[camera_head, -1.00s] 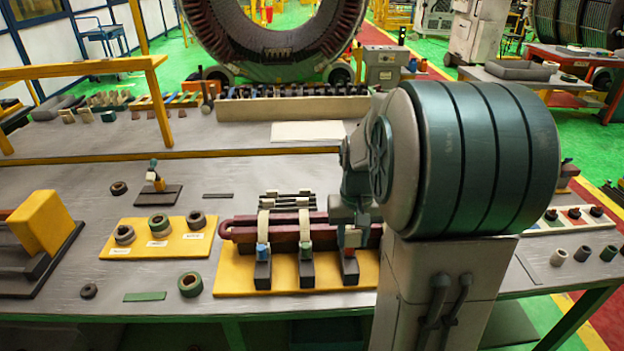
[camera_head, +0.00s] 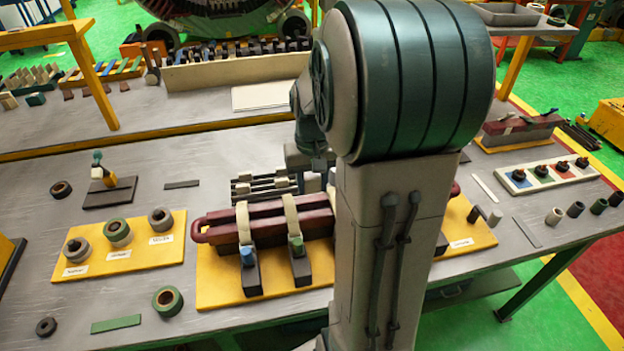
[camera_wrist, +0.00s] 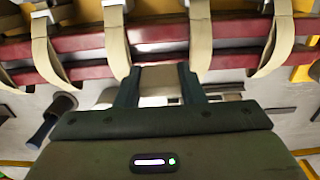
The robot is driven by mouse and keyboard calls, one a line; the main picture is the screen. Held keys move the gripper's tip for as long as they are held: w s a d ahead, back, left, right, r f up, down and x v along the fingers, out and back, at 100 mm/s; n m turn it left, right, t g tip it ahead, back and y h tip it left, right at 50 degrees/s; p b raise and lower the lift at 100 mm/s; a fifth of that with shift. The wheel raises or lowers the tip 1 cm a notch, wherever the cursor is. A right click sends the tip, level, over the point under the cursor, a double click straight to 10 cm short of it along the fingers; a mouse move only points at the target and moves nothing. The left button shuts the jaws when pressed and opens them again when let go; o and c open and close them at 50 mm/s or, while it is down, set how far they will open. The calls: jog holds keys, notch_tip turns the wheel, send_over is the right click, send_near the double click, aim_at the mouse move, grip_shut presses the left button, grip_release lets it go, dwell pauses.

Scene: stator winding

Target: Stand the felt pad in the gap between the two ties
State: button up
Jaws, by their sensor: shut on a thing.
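The maroon coil (camera_head: 265,227) lies on a yellow board (camera_head: 215,272) in the head view, with pale ties (camera_head: 243,222) looped around its bars. In the wrist view its two bars (camera_wrist: 160,33) cross the top, with several ties. My gripper (camera_wrist: 159,72) is shut on a beige felt pad (camera_wrist: 163,84). The pad sits between the two middle ties, the left one (camera_wrist: 115,42) and the right one (camera_wrist: 200,38), in line with their gap. I cannot tell whether it touches the coil. In the head view my arm hides the gripper, the pad and the coil's middle.
Dark blocks with blue and green caps (camera_head: 249,272) stand at the coil's front. Tape rolls on a yellow board (camera_head: 140,262) lie at left. A rack of dark rods (camera_head: 262,186) is behind the coil. Small cylinders (camera_head: 575,209) stand at right.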

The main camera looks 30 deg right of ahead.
aim_at(313, 202)
jog(key=shift+f+b, duration=2.45)
jog(key=shift+f, duration=0.95)
jog(key=o, duration=1.1)
notch_tip(313, 202, up, 14)
jog(key=shift+f, duration=0.1)
